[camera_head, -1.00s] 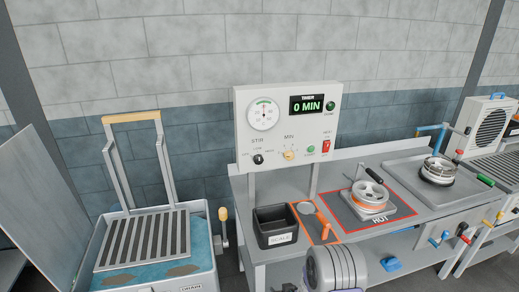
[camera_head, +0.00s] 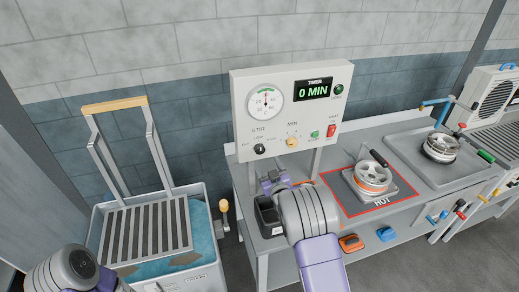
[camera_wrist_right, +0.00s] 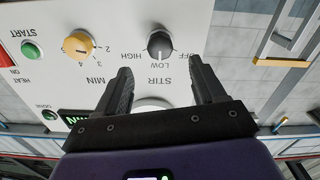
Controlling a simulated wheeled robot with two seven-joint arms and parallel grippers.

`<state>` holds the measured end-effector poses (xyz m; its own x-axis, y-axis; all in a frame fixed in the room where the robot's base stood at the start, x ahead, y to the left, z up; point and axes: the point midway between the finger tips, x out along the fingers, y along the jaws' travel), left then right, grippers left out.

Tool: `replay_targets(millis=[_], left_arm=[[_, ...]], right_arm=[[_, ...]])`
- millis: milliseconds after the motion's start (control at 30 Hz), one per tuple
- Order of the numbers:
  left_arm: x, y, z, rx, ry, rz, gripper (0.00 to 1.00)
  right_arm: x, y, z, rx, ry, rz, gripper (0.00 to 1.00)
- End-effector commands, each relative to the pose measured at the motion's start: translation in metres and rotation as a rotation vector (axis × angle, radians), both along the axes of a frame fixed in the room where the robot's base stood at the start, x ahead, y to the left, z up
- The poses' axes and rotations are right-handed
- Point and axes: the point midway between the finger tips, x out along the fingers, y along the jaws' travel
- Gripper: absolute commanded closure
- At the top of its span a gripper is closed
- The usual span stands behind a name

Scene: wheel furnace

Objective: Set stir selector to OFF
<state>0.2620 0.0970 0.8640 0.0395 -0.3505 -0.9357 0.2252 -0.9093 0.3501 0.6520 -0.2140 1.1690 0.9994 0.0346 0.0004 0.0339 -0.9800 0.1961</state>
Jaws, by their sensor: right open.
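The stir selector (camera_head: 259,149) is a small dark knob on the white control panel (camera_head: 245,95), under the STIR label with OFF, LOW and HIGH around it. In the right wrist view the panel appears upside down and the stir selector (camera_wrist_right: 160,45) has a light mark toward LOW. My right gripper (camera_head: 269,180) is below the knob in the head view. In the wrist view the right gripper (camera_wrist_right: 160,68) is open, its fingers on either side of the knob's line, with nothing seen between them. The knob lies beyond the fingertips, apparently untouched. My left arm shows at lower left, its gripper out of view.
The yellow MIN knob (camera_head: 292,142), green START button (camera_head: 314,134) and red HEAT switch (camera_head: 331,130) sit right of the stir selector. A basin with a grate (camera_head: 145,232) stands left.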

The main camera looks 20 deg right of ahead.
Motion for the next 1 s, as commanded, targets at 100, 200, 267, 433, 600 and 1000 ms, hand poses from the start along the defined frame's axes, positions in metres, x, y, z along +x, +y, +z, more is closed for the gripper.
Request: replay_targets(millis=[100,200,267,433,600,1000], left_arm=[[0.0,0.0,0.004,0.0,0.001,0.0,0.57],[0.0,0.0,0.007,0.0,0.0,0.0,0.57],[0.0,0.0,0.009,0.0,0.0,0.0,0.57],[0.0,0.0,0.012,0.0,0.0,0.0,0.57],[0.0,0.0,0.014,0.0,0.0,0.0,0.57],[0.0,0.0,0.014,0.0,0.0,0.0,0.57]], right_arm=[[0.014,0.0,0.0,-0.002,0.001,0.0,0.31],[0.028,0.001,0.0,-0.002,0.001,0.0,0.31],[0.036,0.001,0.0,-0.001,0.001,0.0,0.31],[0.055,0.002,0.0,-0.001,0.002,0.0,0.31],[0.066,0.002,-0.001,0.0,0.003,-0.001,0.31],[0.069,0.002,-0.001,0.001,0.002,0.0,0.37]])
